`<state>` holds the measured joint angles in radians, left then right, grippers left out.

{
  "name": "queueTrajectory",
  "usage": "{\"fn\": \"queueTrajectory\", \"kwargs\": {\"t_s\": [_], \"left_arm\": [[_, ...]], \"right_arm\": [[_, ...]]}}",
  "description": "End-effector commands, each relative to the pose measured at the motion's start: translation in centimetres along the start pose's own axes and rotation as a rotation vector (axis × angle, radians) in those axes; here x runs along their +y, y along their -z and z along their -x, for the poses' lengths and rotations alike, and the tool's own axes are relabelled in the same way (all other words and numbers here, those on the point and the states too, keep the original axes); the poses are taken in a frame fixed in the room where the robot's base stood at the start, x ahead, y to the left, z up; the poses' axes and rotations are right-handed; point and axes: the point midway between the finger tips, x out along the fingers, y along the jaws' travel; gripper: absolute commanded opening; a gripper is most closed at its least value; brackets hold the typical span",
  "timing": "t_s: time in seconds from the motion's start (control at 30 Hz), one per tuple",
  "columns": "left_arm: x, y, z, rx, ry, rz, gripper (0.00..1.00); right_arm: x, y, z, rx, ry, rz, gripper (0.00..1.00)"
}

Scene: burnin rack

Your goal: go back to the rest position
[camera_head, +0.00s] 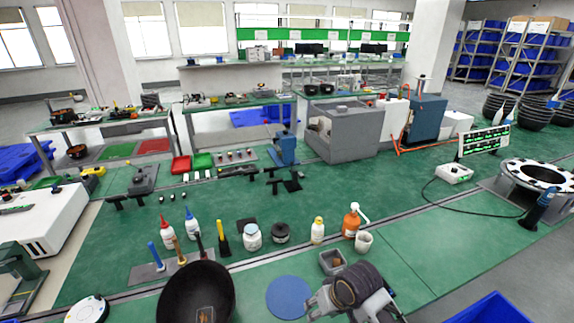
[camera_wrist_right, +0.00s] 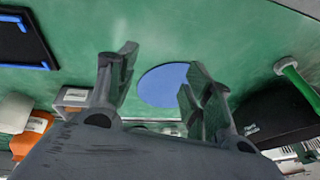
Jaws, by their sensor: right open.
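My right gripper (camera_head: 345,303) is at the bottom of the head view, just right of a flat blue disc (camera_head: 289,297) on the green surface. In the right wrist view my right gripper (camera_wrist_right: 160,80) has its two fingers spread apart, with nothing between them. The blue disc (camera_wrist_right: 164,86) shows beyond the fingers, apart from them. My left gripper is not in view.
A large black bowl (camera_head: 193,292) stands left of the disc. A small grey box (camera_head: 331,262), a white cup (camera_head: 364,243) and an orange bottle (camera_head: 351,222) stand behind my right gripper. A blue bin (camera_head: 490,309) is at lower right. Green floor (camera_head: 430,235) there is mostly clear.

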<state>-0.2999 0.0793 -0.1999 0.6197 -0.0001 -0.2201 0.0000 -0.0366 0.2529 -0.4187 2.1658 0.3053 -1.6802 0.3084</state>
Motion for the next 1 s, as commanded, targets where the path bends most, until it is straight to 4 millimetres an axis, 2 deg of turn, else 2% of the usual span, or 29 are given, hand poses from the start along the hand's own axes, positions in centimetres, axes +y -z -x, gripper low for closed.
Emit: {"fn": "queueTrajectory", "kwargs": {"t_s": [0.37, 0.7, 1.0], "left_arm": [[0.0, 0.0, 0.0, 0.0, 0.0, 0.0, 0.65], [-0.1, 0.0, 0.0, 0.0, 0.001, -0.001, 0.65], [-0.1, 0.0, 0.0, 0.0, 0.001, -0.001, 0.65]], "right_arm": [[2.6, -4.5, 0.8, 0.027, -0.04, -0.024, 0.51], [6.0, -9.0, 2.1, 0.032, -0.118, -0.042, 0.51], [7.9, -11.4, 3.1, 0.025, -0.17, -0.047, 0.51]]}}
